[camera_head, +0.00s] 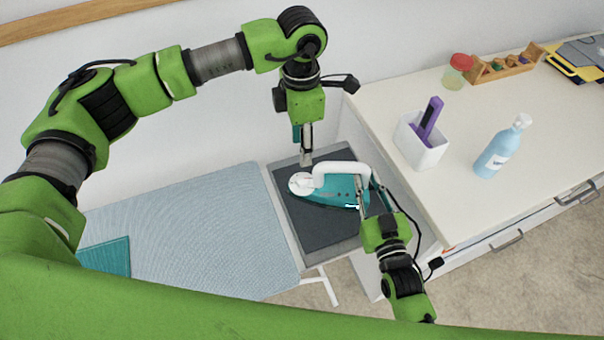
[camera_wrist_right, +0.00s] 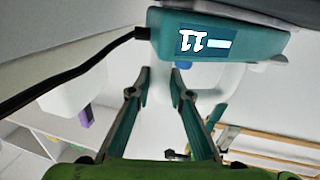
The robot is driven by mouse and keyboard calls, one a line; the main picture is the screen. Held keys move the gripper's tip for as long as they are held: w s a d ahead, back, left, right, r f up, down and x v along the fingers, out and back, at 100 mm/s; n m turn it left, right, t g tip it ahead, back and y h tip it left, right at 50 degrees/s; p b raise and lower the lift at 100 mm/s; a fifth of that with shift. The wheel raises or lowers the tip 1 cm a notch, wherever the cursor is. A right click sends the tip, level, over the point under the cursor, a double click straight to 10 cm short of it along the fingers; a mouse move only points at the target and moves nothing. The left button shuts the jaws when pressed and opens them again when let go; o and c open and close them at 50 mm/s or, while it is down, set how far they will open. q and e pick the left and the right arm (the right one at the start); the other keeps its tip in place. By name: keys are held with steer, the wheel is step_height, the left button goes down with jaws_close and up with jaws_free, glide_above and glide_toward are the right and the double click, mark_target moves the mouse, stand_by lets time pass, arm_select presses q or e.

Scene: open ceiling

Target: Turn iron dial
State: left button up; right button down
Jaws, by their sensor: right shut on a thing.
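A teal and white iron (camera_head: 335,192) lies on a dark grey pad at the end of the ironing board. A white round part (camera_head: 300,185), seemingly the dial, sits at its left end. The iron's lit display shows in the right wrist view (camera_wrist_right: 205,42). My right gripper (camera_head: 366,190) is shut on the iron at its right end, by the white handle (camera_wrist_right: 215,85). My left gripper (camera_head: 306,158) points down just above the white round part, with a small apparent gap. Its fingers are seen edge-on, so their opening is unclear.
The ironing board (camera_head: 190,230) extends left, with a folded teal cloth (camera_head: 106,257). A white counter (camera_head: 480,130) on the right holds a white cup (camera_head: 420,145) with a purple item, a blue bottle (camera_head: 497,150) and a red-lidded jar (camera_head: 456,72). A black cord (camera_head: 405,215) runs beside my right gripper.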

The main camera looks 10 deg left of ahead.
mark_target(302, 178)
arm_select(q)
step_height(302, 178, down, 12)
steer(key=shift+s, duration=0.15)
stand_by(0.3)
steer(key=c, duration=1.1)
